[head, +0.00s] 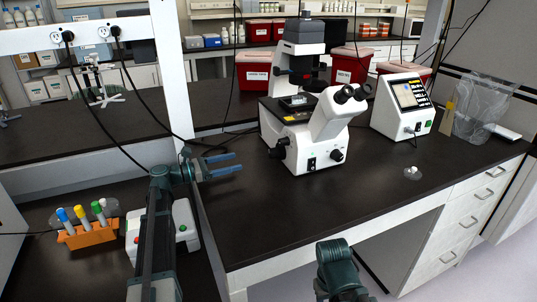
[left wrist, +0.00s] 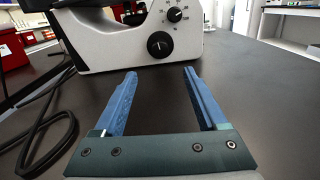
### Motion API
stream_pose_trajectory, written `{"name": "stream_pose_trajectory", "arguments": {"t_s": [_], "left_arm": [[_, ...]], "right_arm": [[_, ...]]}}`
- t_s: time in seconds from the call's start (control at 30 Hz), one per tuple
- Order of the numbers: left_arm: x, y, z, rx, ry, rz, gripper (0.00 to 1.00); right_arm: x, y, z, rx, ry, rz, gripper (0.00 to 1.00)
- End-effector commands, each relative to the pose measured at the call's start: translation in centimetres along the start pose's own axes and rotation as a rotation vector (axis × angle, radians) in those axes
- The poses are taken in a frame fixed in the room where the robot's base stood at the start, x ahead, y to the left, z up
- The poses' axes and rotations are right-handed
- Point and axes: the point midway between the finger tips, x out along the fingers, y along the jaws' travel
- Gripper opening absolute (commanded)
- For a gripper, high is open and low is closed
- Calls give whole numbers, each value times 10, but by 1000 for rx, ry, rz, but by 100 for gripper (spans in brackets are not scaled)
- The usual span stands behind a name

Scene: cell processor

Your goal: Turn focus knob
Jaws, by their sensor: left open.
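A white microscope (head: 316,122) with a black stage and eyepieces stands on the dark bench. A black focus knob (head: 277,152) sticks out on its left side, and another dark knob (head: 337,155) is on its front right. In the left wrist view the microscope's white base (left wrist: 115,48) is ahead, with a round black knob (left wrist: 160,44) between and beyond the fingertips. My left gripper (head: 240,161) is open and empty above the bench, left of the microscope and apart from it. It shows in the left wrist view (left wrist: 160,72). My right gripper is not visible.
A white device with a screen (head: 408,108) stands right of the microscope. An orange tube rack (head: 88,236) and a white box (head: 184,222) are at the lower left. Black cables (left wrist: 48,120) lie left of the gripper. The bench front (head: 270,222) is clear.

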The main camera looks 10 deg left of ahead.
Motion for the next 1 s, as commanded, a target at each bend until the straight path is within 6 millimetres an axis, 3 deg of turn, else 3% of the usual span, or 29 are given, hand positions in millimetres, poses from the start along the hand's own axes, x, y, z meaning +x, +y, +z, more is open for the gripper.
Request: {"name": "stream_pose_trajectory", "arguments": {"t_s": [0.6,0.8,1.0], "left_arm": [[110,0,0,1,1,-3,74],[129,0,0,1,1,-2,74],[136,0,0,1,1,-2,74]], "right_arm": [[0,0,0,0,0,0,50],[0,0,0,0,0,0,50],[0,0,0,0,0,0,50]]}}
